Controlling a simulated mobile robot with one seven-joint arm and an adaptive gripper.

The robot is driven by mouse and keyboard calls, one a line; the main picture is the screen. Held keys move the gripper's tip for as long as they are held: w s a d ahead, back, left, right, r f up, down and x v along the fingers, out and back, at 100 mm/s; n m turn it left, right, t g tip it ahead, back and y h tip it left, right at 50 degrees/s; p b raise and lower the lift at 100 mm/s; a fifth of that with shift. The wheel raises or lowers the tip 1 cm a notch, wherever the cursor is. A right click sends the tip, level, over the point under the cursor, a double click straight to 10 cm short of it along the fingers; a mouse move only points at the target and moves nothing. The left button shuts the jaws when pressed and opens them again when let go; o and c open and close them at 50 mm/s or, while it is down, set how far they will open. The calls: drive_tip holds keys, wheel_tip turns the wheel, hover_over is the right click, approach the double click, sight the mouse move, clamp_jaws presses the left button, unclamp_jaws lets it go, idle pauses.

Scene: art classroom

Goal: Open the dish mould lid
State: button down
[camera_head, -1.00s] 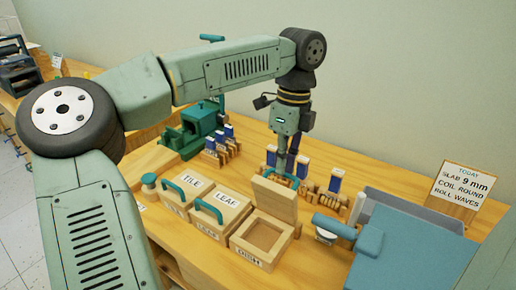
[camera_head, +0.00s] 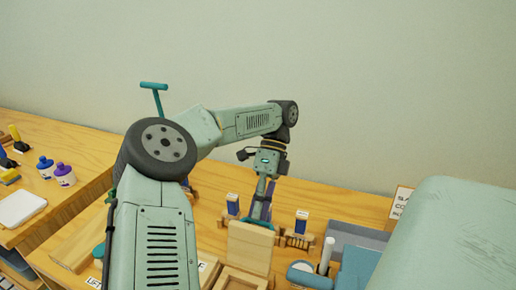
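The dish mould is at the bottom centre of the head view, its wooden base (camera_head: 243,279) cut off by the picture edge. Its lid (camera_head: 250,246) stands raised, roughly upright, at the back of the base. My gripper (camera_head: 263,208) points down just behind the lid's top edge. The lid hides the fingertips' lower ends and the handle, so I cannot tell whether the fingers hold it.
Stamp-like blocks with blue and white labels (camera_head: 301,222) stand right of the lid. A blue roller (camera_head: 303,271), a white cylinder (camera_head: 327,254) and a grey tray (camera_head: 352,237) lie further right. My arm covers the left moulds.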

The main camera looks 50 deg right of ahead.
drive_tip(key=c, duration=2.3)
unclamp_jaws()
drive_tip(key=shift+s+a+f, duration=0.1)
drive_tip(key=shift+f, duration=0.45)
drive_tip(key=shift+s+a+f, duration=0.1)
drive_tip(key=shift+f, duration=0.4)
drive_tip(key=o, duration=0.6)
drive_tip(key=shift+w, duration=0.1)
drive_tip(key=shift+w+a+r, duration=0.1)
